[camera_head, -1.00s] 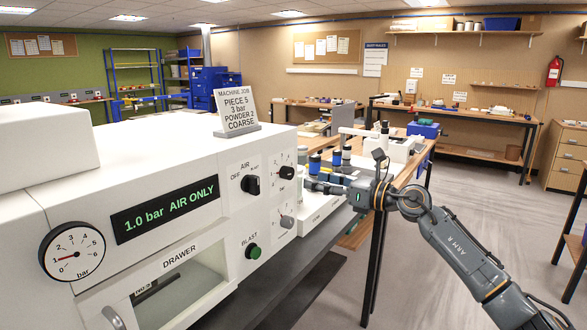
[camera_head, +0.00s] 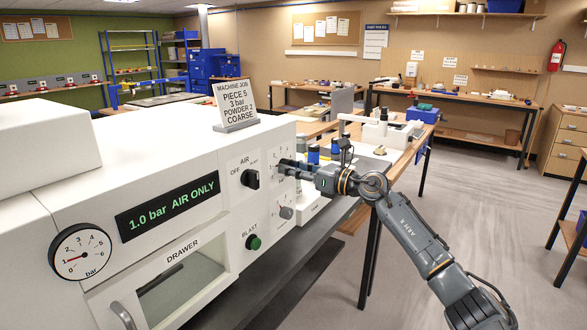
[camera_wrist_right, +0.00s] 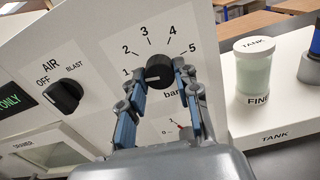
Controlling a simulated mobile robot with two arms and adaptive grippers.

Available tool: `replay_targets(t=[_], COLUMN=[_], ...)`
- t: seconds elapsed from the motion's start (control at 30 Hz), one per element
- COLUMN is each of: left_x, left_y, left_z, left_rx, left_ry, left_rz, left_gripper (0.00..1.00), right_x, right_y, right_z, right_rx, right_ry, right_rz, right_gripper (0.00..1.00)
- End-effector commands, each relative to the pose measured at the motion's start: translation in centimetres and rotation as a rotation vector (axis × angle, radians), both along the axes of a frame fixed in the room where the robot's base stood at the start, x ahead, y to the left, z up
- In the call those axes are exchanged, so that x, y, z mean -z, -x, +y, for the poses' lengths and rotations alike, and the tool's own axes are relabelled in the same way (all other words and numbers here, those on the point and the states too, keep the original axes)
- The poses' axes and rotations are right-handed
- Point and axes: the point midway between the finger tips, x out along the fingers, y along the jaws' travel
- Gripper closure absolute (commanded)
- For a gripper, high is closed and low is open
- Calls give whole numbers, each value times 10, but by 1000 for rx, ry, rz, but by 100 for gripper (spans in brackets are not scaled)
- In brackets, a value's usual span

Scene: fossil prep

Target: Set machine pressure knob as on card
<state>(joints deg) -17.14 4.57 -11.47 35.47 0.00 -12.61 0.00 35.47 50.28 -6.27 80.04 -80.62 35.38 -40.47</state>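The black pressure knob (camera_wrist_right: 160,72) has a dial marked 1 to 5 and "bar"; its pale mark points to the lower left, towards the 1 side. My right gripper (camera_wrist_right: 161,78) is at the knob, one finger on each side; the fingers look open around it, and firm contact cannot be made out. In the head view the right gripper (camera_head: 284,168) reaches the panel and hides most of the knob. The card (camera_head: 233,103) on the machine reads PIECE 5, 3 bar, POWDER 2, COARSE. The display (camera_head: 168,211) reads 1.0 bar AIR ONLY. My left gripper is not in view.
The AIR switch (camera_head: 251,179) is left of the knob; a lower grey knob (camera_head: 286,212) and the green BLAST button (camera_head: 253,242) are below. The gauge (camera_head: 80,253) needle is near 1. A lidded tank jar (camera_wrist_right: 253,66) stands right of the panel.

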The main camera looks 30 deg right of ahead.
Motion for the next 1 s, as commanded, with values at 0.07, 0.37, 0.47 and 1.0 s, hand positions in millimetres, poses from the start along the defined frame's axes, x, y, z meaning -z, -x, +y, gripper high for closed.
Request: replay_targets(t=[0.07, 0.37, 0.47, 1.0], left_x=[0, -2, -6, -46], left_y=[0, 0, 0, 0], left_z=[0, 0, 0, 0], left_rx=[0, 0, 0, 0], left_ry=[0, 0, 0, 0], left_rz=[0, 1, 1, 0], left_gripper=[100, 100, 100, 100], right_x=[0, -1, -1, -5], right_y=[0, 0, 0, 0], right_z=[0, 0, 0, -1], right_rx=[1, 1, 1, 3], right_ry=[0, -18, -47, -444], right_rz=[0, 8, 21, 185], right_gripper=[92, 100, 100, 100])
